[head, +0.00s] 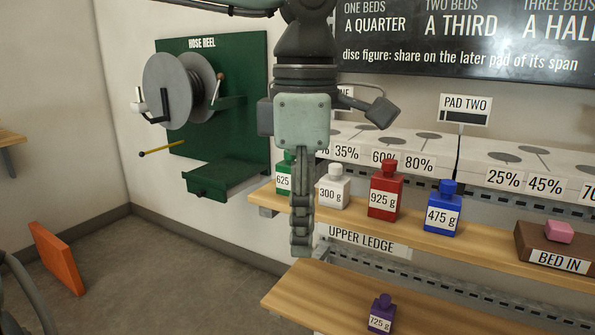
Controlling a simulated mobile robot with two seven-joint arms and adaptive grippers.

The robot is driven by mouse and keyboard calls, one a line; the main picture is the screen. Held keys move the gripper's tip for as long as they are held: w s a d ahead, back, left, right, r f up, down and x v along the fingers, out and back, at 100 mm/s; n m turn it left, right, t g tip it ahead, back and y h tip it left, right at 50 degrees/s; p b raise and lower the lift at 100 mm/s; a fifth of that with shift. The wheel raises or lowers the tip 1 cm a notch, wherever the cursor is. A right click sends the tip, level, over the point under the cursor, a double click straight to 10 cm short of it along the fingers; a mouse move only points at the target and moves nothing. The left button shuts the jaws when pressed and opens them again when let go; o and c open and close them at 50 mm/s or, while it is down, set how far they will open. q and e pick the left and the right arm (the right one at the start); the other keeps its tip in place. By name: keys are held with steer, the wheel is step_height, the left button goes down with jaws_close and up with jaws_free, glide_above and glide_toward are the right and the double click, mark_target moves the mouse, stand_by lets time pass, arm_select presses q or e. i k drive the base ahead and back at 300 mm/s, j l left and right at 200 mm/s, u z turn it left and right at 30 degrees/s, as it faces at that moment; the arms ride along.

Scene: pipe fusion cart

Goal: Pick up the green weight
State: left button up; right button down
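The green weight (284,181), labelled 625, stands at the left end of the upper ledge (266,197). Its right side is hidden behind my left gripper. My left gripper (301,250) hangs pointing down in front of the ledge, close to the green weight in the picture. I see its fingers edge-on, so I cannot tell whether they are apart or whether they touch anything. My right gripper is not in view.
On the ledge stand a white 300 g weight (334,188), a red 925 g weight (385,192), a blue 475 g weight (443,212) and a BED IN block (550,257). A purple weight (381,315) is on the lower shelf (330,297). A green hose reel (240,120) is at left.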

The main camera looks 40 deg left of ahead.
mark_target(283, 169)
steer(key=i+j+z, duration=0.25)
steer(key=j, duration=0.5)
steer(key=i+j+z, duration=0.1)
steer(key=j+z, duration=0.2)
steer(key=j, duration=0.45)
steer(key=j+z, duration=0.25)
steer(key=j, duration=0.5)
